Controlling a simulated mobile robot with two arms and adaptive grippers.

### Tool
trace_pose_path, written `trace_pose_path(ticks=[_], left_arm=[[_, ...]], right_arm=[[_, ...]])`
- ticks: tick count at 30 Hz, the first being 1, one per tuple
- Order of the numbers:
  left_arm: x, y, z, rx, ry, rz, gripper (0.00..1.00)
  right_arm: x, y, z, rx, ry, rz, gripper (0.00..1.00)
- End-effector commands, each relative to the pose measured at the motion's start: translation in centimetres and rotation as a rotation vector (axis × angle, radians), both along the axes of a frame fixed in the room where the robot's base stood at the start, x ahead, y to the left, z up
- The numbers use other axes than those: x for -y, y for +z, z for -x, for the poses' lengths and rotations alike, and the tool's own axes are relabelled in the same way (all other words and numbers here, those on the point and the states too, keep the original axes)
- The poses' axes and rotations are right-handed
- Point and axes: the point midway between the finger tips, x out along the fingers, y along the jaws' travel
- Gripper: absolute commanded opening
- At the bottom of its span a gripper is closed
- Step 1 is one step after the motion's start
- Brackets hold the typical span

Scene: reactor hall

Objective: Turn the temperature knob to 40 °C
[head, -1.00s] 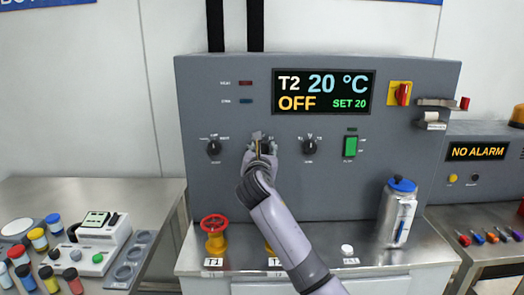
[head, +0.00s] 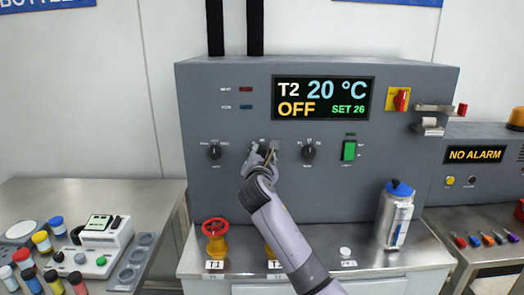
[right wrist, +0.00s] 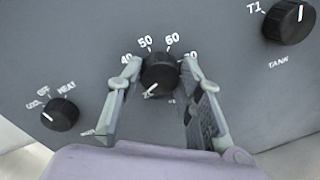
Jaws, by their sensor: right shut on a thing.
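The temperature knob (right wrist: 160,72) is a round black dial on the grey panel. In the right wrist view its white pointer line aims to the lower left, below the 40 mark; 50 and 60 lie above it. My right gripper (head: 262,153) has its fingers on either side of this knob and is shut on it; it mostly hides the knob in the head view. The display (head: 322,97) reads T2, 20 °C, OFF and SET 26. My left gripper is not in view.
A black mode knob (head: 214,151) is left of my gripper and a tank knob (head: 308,151) right of it. A green switch (head: 349,150) is further right. A red-topped valve (head: 215,227) and a blue-lidded canister (head: 397,214) stand on the bench below.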

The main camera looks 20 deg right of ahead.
Motion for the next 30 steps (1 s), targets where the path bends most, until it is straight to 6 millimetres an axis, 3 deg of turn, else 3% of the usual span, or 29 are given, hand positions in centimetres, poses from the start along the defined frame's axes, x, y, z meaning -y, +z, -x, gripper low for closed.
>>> trace_pose_path(ticks=[12, 30], left_arm=[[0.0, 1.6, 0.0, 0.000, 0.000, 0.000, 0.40], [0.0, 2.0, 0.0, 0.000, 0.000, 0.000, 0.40]], right_arm=[[0.1, 0.0, 0.0, 0.106, -0.001, -0.382, 0.06], [0.2, -0.2, 0.1, 0.255, -0.001, -0.893, 0.06]])
